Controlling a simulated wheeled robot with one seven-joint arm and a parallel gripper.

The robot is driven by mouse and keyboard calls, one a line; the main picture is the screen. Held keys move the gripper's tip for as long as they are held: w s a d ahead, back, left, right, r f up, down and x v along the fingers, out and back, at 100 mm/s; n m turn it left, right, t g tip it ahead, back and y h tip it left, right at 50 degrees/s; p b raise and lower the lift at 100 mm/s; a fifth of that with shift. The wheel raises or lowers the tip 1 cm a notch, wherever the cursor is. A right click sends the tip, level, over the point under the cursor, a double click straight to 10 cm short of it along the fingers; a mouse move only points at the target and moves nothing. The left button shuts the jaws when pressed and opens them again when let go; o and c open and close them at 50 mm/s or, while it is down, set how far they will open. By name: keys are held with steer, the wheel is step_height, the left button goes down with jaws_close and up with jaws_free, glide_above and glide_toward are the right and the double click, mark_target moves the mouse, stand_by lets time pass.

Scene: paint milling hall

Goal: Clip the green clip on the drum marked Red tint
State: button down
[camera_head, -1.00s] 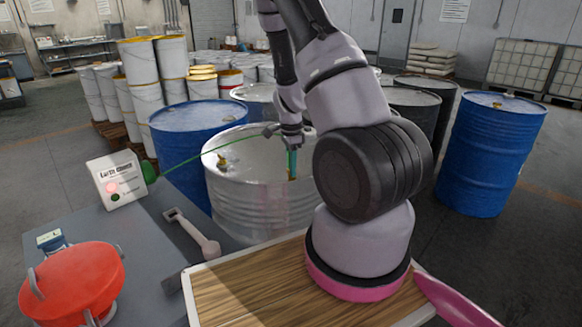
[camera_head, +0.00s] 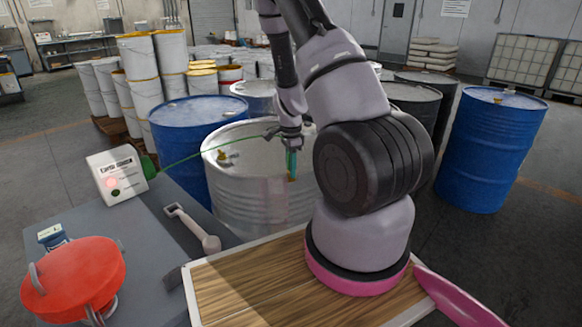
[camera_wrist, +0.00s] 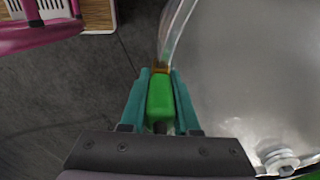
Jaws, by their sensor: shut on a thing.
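The green clip (camera_wrist: 160,100) is held between the teal fingers of my gripper (camera_wrist: 159,85). Its copper-coloured jaws (camera_wrist: 161,67) are at the rim of the pale metal drum (camera_wrist: 245,60). I cannot tell whether they grip the rim. In the head view my gripper (camera_head: 291,160) points down at the near rim of the same drum (camera_head: 240,195). I cannot read any drum marking.
Blue drums stand behind left (camera_head: 190,125) and at right (camera_head: 490,150); dark drums (camera_head: 415,105) stand behind my arm. A grey bench (camera_head: 145,235) holds the box, a red lidded pot (camera_head: 75,278) and a grey-handled tool (camera_head: 195,230). A brass fitting (camera_head: 222,154) is on the drum top.

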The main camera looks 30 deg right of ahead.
steer(key=c, duration=0.6)
jaws_free()
steer(key=shift+f, duration=0.1)
steer(key=shift+o, duration=0.2)
step_height(320, 180, up, 11)
steer(key=shift+f, duration=0.1)
